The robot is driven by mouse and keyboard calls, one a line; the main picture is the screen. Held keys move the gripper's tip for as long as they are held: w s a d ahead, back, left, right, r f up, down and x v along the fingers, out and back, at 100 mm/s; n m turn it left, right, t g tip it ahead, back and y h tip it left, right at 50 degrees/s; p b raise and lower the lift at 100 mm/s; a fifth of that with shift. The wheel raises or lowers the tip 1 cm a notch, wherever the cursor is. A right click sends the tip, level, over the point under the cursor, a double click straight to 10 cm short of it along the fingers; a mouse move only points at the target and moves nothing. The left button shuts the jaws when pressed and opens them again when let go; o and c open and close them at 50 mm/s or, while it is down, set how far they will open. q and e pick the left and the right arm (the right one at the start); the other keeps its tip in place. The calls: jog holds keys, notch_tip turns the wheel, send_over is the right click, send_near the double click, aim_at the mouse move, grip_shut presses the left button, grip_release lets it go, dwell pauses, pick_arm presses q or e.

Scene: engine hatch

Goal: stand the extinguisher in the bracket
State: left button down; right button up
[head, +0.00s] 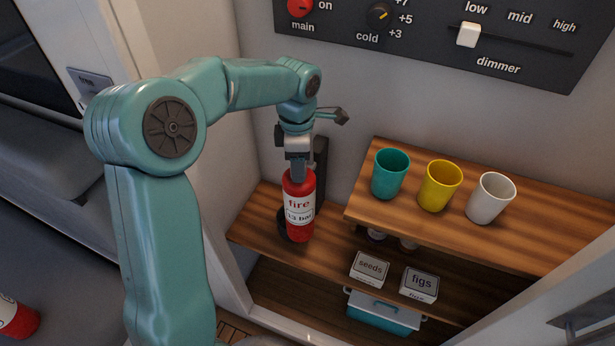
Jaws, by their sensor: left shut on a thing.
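The red extinguisher (299,206) has a white label reading "fire". It is upright, or nearly so, over the lower wooden shelf at the left. My left gripper (299,170) is above it and shut on its top, hiding the head. The black bracket shows as an upright back plate (321,158) behind the extinguisher and a dark round base (286,222) around its lower part. I cannot tell whether the extinguisher's bottom rests in the base or hangs just above it. My right gripper is not in view.
Teal (390,173), yellow (440,185) and white (490,198) cups stand on the raised shelf (540,235) at right. Boxes of seeds (370,269) and figs (419,284) sit below, above a teal case (383,314). A red object (17,319) shows at bottom left.

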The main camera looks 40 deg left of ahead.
pick_arm(q)
jog(key=w+a+p, duration=0.2)
jog(key=w+a, duration=0.2)
jog(key=a, duration=0.2)
notch_tip(320, 180, down, 7)
jog(key=p, duration=0.1)
jog(key=shift+w+a+p, duration=0.2)
jog(key=shift+a+p, duration=0.15)
jog(key=shift+p, duration=0.05)
jog(key=shift+r, duration=0.1)
jog(key=shift+f+b, duration=0.45)
jog(key=shift+b, duration=0.05)
jog(key=shift+s+d+f, duration=0.1)
jog(key=shift+f, duration=0.05)
